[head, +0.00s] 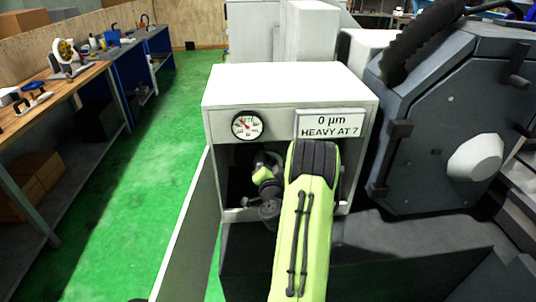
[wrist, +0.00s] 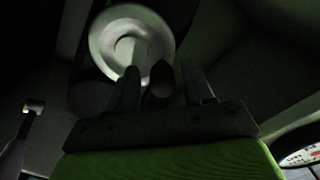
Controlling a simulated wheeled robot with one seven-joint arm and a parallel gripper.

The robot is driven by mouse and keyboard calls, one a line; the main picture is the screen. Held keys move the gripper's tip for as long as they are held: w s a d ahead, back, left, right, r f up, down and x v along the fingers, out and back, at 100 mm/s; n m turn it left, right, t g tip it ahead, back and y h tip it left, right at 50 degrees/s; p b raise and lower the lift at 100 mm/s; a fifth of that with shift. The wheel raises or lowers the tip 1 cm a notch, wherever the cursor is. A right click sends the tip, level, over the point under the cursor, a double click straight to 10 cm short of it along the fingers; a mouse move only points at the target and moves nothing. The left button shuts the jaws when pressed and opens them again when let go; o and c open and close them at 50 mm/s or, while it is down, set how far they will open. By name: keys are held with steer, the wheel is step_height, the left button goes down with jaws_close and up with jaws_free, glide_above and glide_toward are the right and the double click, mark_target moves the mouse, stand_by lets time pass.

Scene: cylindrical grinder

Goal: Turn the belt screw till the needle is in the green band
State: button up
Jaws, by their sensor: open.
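The gauge (head: 247,125) is a round white dial on the cabinet's front, upper left. Its needle appears to point up and left; I cannot make out where it stands against a green band. The gauge's edge also shows in the wrist view (wrist: 300,152), lower right. My gripper (wrist: 159,75) is open inside the dim cabinet opening, and my arm hides it in the head view. A dark round-ended part, possibly the belt screw (wrist: 160,83), shows between the two fingers. I cannot tell whether they touch it. A pale round pulley (wrist: 131,42) sits just beyond.
A dark machine housing (head: 445,125) is close on the right. Green floor (head: 130,190) is clear toward the workbench (head: 55,88).

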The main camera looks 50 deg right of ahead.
steer(key=shift+s+a+r, duration=0.1)
steer(key=shift+a+r, duration=0.05)
steer(key=shift+a, duration=0.1)
steer(key=shift+c, duration=0.5)
jaws_close()
steer(key=shift+d, duration=0.1)
steer(key=shift+m, duration=0.4)
steer(key=m, duration=0.1)
steer(key=s+d+m, duration=0.1)
steer(key=m, duration=0.1)
steer(key=shift+b, duration=0.35)
steer(key=shift+s+d+f+m+b, duration=0.15)
steer(key=shift+s+f+m, duration=0.1)
steer(key=shift+m, duration=0.75)
steer(key=shift+s+d+f+m+b, duration=0.1)
steer(key=shift+s+d+m+b, duration=0.1)
steer(key=shift+m, duration=0.8)
steer(key=shift+o, duration=0.5)
jaws_free()
